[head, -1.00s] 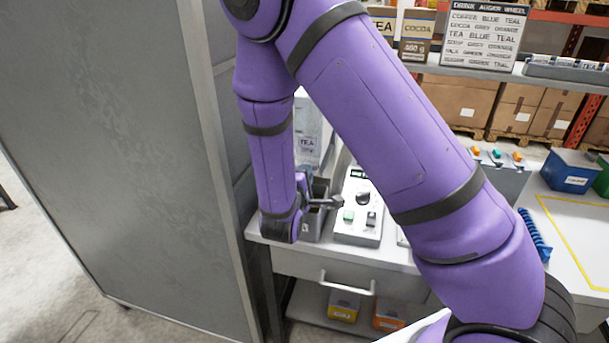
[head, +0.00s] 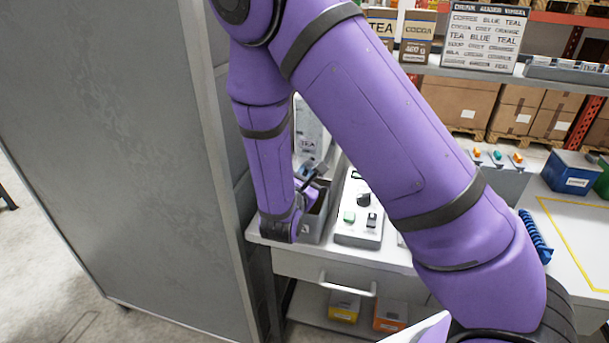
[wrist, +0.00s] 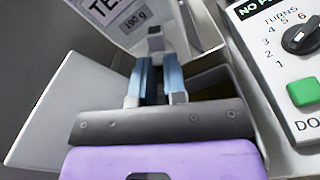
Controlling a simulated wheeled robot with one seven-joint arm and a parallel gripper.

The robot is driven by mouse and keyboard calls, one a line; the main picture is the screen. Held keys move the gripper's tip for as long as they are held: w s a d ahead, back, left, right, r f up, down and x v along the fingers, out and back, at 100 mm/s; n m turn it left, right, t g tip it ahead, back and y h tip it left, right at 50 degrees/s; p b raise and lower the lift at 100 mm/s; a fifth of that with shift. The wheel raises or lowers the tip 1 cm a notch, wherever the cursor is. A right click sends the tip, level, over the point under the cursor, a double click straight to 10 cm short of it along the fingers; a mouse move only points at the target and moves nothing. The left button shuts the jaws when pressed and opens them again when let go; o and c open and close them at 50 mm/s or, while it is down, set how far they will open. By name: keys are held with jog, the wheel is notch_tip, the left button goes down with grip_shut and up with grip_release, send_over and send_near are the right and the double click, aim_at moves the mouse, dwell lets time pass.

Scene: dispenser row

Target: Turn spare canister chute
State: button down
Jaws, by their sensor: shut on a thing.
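The clear canister with a TEA label (head: 309,140) stands at the back of the bench, partly behind my arm. Its label also shows at the top of the wrist view (wrist: 125,18), with a weight of about 190 g. My gripper (wrist: 156,78) is just below this label, its blue-grey fingers shut on a small grey piece of the chute (wrist: 155,42). Most of the chute is hidden by the fingers. In the head view my gripper (head: 312,178) is small and partly hidden, above an open grey bin (head: 318,224).
A control box (head: 359,215) with a turns dial, a green button and a dark switch stands close right of my gripper. A tall grey partition (head: 110,150) stands close on the left. A blue coiled piece (head: 534,235) and a blue bin (head: 570,172) are further right.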

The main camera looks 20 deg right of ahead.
jog(key=n, duration=0.4)
jog(key=shift+n, duration=0.3)
dwell(0.3)
jog(key=c, duration=1.2)
grip_release()
jog(key=shift+o, duration=0.2)
jog(key=shift+a, duration=0.1)
jog(key=v, duration=1)
jog(key=shift+s+a, duration=0.2)
jog(key=shift+s, duration=0.05)
